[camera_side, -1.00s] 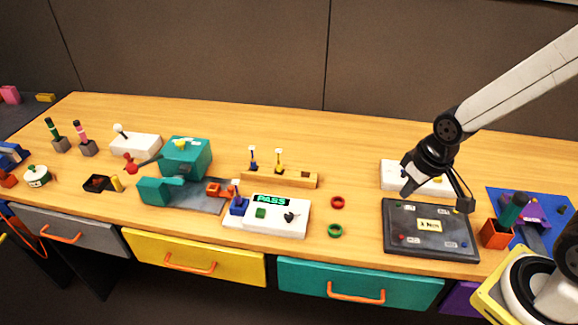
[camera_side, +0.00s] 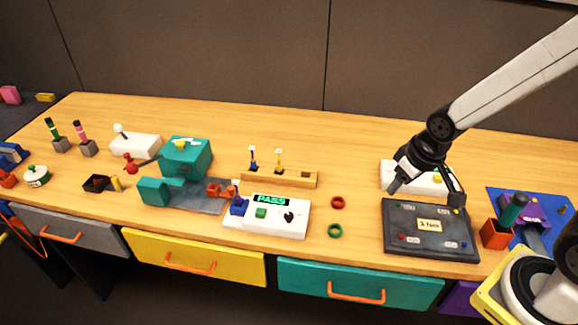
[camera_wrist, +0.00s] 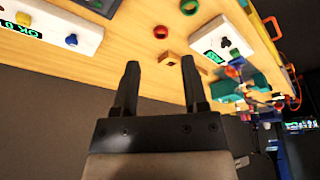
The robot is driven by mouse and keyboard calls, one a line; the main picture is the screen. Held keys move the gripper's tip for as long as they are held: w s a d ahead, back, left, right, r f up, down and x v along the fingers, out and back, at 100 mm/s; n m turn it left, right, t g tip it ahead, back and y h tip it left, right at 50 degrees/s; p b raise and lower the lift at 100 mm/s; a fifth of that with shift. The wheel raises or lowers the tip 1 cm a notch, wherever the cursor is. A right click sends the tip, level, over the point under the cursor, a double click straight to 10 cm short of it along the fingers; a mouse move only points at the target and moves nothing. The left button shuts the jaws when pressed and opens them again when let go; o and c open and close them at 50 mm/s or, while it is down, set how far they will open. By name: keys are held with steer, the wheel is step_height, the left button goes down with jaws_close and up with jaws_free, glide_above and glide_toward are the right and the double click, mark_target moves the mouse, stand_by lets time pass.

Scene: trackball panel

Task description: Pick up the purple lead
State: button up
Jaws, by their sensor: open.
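I cannot make out a purple lead for certain in either view. A purple piece (camera_side: 522,207) lies on the blue mat (camera_side: 500,194) at the right, partly behind the green-handled tool. My gripper (camera_side: 428,194) hangs over the back edge of the dark panel (camera_side: 430,245), with its fingers spread and nothing seen between them.
A white box (camera_side: 388,174) stands behind the dark panel. An orange holder (camera_side: 495,234) with a green-handled tool stands right of it. Red (camera_side: 337,202) and green (camera_side: 335,231) rings lie left. Bare wood lies between.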

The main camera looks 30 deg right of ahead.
steer(key=w+n+t, duration=0.3)
steer(key=w+t, duration=0.1)
steer(key=w, duration=1)
steer(key=n+g+y, duration=0.2)
steer(key=n+y, duration=0.8)
steer(key=y, duration=0.3)
glide_toward(236, 183)
steer(key=w+a+f, duration=0.1)
steer(key=a+f, duration=0.1)
steer(key=shift+w+x, duration=0.2)
steer(key=shift+x, duration=1.05)
steer(key=shift+r, duration=0.1)
steer(key=shift+x, duration=2.55)
steer(key=shift+s, duration=0.1)
jaws_close()
